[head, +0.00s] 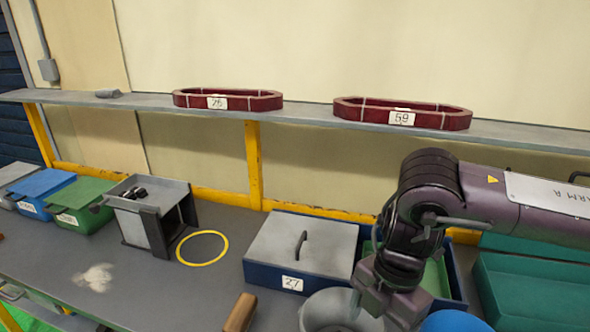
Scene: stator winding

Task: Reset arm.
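My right arm, marked "ARM R", reaches in from the right and bends down over the front right of the bench. Its gripper (385,303) points downward beside a grey round pot (325,312). The fingertips are hard to make out, so I cannot tell whether it is open or shut, or whether it touches the pot. My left arm and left gripper are out of view.
A shelf (300,113) carries red frames 26 (250,103) and 59 (440,118). The bench holds a blue box 27 (262,275), a yellow ring (182,249), a grey box (140,230), blue (40,188) and green (85,222) bins, and a teal tray (520,290).

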